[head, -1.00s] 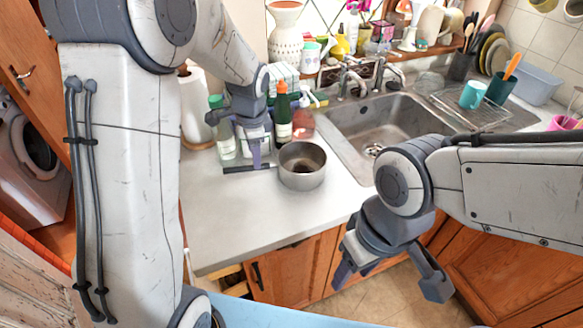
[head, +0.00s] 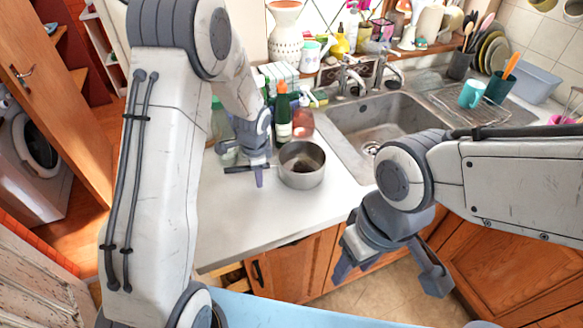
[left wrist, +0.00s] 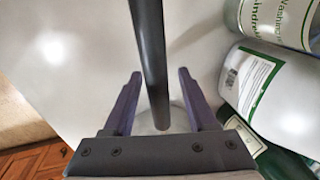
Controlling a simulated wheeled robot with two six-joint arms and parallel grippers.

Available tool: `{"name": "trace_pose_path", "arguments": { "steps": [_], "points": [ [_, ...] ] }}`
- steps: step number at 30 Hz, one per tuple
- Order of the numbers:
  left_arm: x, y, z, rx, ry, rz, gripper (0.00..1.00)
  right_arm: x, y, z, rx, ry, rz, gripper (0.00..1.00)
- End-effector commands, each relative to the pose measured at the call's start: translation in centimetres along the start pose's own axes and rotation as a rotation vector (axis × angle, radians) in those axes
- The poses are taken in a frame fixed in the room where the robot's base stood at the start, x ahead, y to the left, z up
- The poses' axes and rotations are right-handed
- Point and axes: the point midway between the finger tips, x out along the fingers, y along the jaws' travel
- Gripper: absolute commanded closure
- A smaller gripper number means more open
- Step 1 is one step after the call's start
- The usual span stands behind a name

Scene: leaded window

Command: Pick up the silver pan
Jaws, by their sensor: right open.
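The silver pan (head: 302,177) stands upright on the grey counter, left of the sink. Its dark handle (head: 238,169) points left. My left gripper (head: 243,165) is at the handle, left of the pan's body. In the left wrist view, the black handle (left wrist: 152,60) runs between the two open fingers of my left gripper (left wrist: 159,74), with a gap on both sides. The pan's body is not clearly visible there. My right gripper (head: 390,275) is open and empty, in front of the counter's edge, away from the pan.
A dark green bottle (head: 284,118) stands just behind the pan. The sink (head: 385,125) is to the right. The counter's front (head: 245,225) is clear.

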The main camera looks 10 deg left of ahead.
Motion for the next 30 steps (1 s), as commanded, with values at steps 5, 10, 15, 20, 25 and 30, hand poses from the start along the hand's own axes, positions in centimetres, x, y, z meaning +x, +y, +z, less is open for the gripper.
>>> {"name": "trace_pose_path", "arguments": {
  "steps": [5, 10, 15, 20, 25, 30],
  "points": [
    [-0.02, 0.01, -0.01, 0.0, 0.0, 0.0, 1.0, 0.01, 0.0, 0.0, 0.0, 0.0, 0.0, 0.48],
    [-0.04, 0.01, -0.02, 0.0, 0.0, 0.0, 1.0, 0.01, 0.0, 0.0, 0.0, 0.0, 0.0, 0.48],
    [-0.06, 0.01, -0.02, 0.0, 0.0, 0.0, 1.0, 0.0, 0.0, 0.0, 0.0, 0.0, 0.0, 0.48],
    [-0.07, 0.0, -0.02, 0.0, 0.0, 0.0, 1.0, 0.0, 0.0, 0.0, 0.0, 0.0, 0.0, 0.48],
    [-0.08, -0.01, -0.03, 0.0, 0.0, -0.001, 1.0, 0.0, 0.0, 0.0, 0.0, 0.0, 0.0, 0.48],
    [-0.08, -0.02, -0.04, 0.0, 0.001, -0.001, 1.0, 0.0, 0.0, 0.0, 0.0, 0.0, 0.0, 0.48]
  ]
}}
